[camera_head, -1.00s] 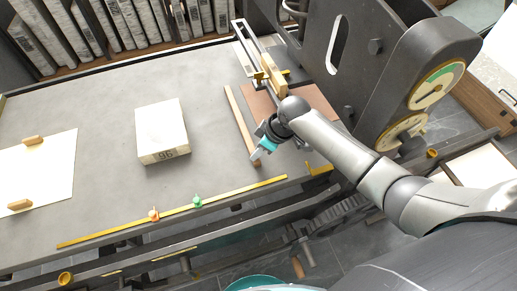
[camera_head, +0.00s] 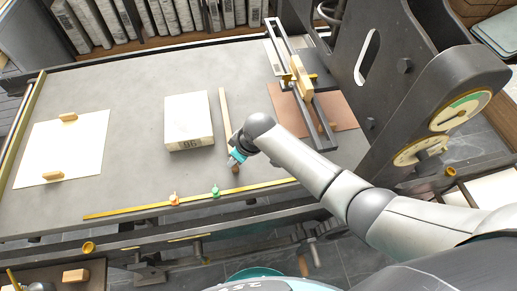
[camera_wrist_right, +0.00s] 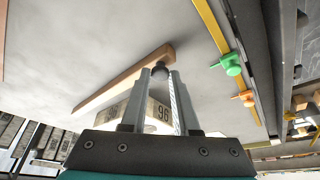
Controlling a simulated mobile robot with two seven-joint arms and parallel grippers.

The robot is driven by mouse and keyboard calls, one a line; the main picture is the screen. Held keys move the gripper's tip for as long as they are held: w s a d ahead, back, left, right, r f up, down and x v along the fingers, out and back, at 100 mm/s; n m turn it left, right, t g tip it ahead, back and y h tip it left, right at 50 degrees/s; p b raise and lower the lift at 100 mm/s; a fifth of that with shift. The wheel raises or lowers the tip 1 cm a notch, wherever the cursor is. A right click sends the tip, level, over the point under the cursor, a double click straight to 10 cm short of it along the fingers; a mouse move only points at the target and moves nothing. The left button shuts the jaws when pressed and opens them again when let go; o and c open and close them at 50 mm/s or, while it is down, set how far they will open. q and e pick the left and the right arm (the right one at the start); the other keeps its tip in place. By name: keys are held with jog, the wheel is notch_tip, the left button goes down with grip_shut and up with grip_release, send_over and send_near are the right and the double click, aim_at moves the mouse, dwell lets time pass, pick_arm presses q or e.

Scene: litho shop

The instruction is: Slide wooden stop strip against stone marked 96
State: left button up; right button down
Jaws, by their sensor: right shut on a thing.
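The pale stone block marked 96 (camera_head: 188,117) lies flat on the grey press bed. The wooden stop strip (camera_head: 224,112) lies just right of the stone, roughly along its right side, with a narrow gap showing between them. My right gripper (camera_head: 236,157) is at the strip's near end. In the right wrist view, the gripper (camera_wrist_right: 158,82) is shut on a dark knob (camera_wrist_right: 160,71) at the end of the strip (camera_wrist_right: 118,84). The stone (camera_wrist_right: 152,112) shows behind the fingers, partly hidden by them. My left gripper is not in view.
A yellow rule (camera_head: 140,208) with an orange slider (camera_head: 174,198) and a green slider (camera_head: 214,191) runs along the bed's front edge. White paper (camera_head: 62,145) with wooden grips lies at left. The dark press frame (camera_head: 300,90) stands at right.

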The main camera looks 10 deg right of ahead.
jog(key=shift+s+a, duration=0.15)
jog(key=shift+a, duration=1.95)
jog(key=c, duration=0.7)
grip_release()
jog(key=shift+o, duration=0.2)
jog(key=shift+d+r, duration=0.1)
jog(key=shift+r, duration=0.25)
jog(key=p+v, duration=0.5)
jog(key=v, duration=0.9)
jog(key=shift+s+d+r, duration=0.15)
jog(key=shift+d+r, duration=0.05)
